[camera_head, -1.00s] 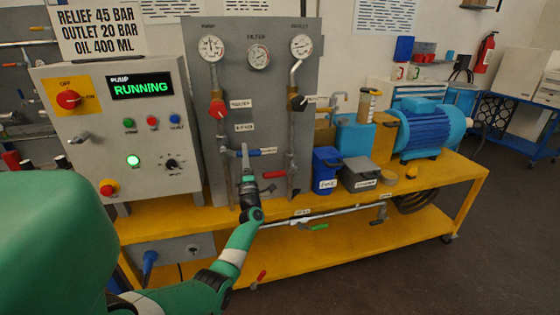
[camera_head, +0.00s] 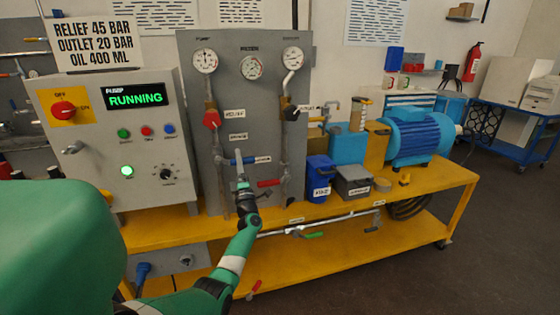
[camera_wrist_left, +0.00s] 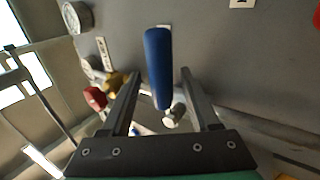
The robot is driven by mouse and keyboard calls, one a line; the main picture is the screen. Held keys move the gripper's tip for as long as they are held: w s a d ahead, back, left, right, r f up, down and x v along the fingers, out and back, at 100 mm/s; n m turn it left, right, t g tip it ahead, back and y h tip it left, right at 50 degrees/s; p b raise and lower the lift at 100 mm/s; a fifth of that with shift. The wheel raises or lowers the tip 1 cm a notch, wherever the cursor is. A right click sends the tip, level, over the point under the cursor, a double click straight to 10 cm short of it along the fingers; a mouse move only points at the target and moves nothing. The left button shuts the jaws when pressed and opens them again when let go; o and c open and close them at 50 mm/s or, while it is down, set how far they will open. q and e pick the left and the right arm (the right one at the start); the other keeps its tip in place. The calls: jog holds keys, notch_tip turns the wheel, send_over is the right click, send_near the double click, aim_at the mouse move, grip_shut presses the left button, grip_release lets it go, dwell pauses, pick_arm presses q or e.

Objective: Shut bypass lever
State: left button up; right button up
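The lever with the blue handle (camera_head: 242,160) lies roughly level across the lower part of the grey gauge panel; I take it to be the bypass lever, though the labels are too blurred to read. My left gripper (camera_head: 240,177) is at this handle, in front of the panel. In the left wrist view the blue handle (camera_wrist_left: 158,68) lies between the two fingers of my left gripper (camera_wrist_left: 160,90), with a gap on both sides. The fingers are open, and a pale metal end shows below the handle. My right gripper is not in view.
A red handle (camera_head: 268,183) sits right of my gripper, and a red knob (camera_head: 211,119) is above left. A black knob (camera_head: 290,112) is at upper right. The control box (camera_head: 100,155) stands left, its display reading RUNNING. A blue canister (camera_head: 319,178) stands right on the yellow bench (camera_head: 420,185).

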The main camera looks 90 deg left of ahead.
pick_arm(q)
jog(key=p+v, duration=0.2)
jog(key=v, duration=0.9)
jog(key=shift+d+f, duration=0.2)
jog(key=shift+d, duration=0.1)
jog(key=shift+w, duration=0.1)
